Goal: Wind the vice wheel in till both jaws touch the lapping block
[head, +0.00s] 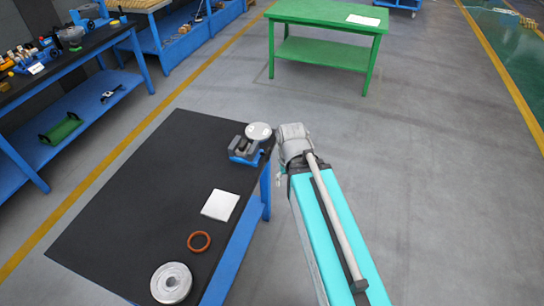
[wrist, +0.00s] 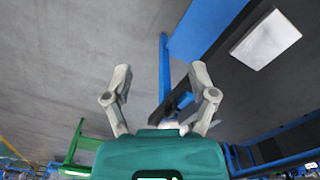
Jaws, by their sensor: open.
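The vice (head: 245,151), with a blue base and dark grey jaws, sits at the far right corner of the black-topped table. A pale round disc (head: 258,131) at its far side looks like its wheel. The lapping block cannot be told apart from the jaws at this size, nor can any gap. My gripper (wrist: 160,70) shows in the wrist view with its two grey fingers spread and nothing between them. In the head view my wrist is just right of the vice, beyond the table edge, and hides the fingers. A dark and blue part, perhaps the vice, shows behind the right finger.
On the black table (head: 140,185) lie a white square plate (head: 220,205), an orange ring (head: 199,241) and a grey flanged disc (head: 171,283). A green table (head: 325,14) stands at the back. Blue workbenches line the left. Floor on the right is clear.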

